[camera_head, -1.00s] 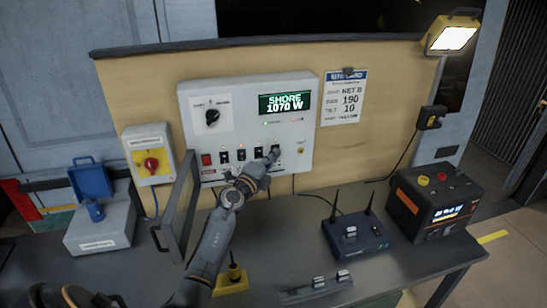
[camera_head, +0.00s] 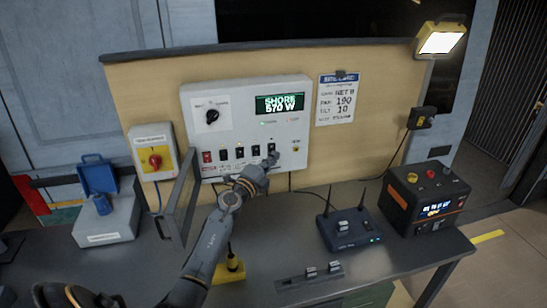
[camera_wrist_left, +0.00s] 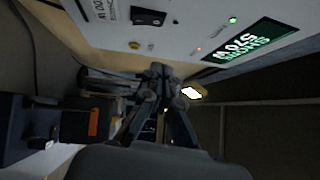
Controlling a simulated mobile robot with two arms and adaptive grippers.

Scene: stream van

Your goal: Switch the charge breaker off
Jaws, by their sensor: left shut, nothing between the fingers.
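A white power panel (camera_head: 294,122) on the wooden backboard carries a row of breakers, with a red switch at the left and several dark levers. The rightmost breaker (camera_head: 271,149) is next to my left gripper (camera_head: 271,161). The labels are too small to read, so I cannot tell which is the charge breaker. The green display (camera_head: 280,103) reads SHORE 570 W. In the left wrist view my left gripper (camera_wrist_left: 160,70) is shut and empty, just off the panel face. One black breaker (camera_wrist_left: 148,16) shows there, with the display (camera_wrist_left: 250,40) upside down. My right gripper is not in view.
A hinged cover (camera_head: 178,200) stands open left of the breakers. A router (camera_head: 347,228) and an orange-black power unit (camera_head: 425,195) stand on the bench at right.

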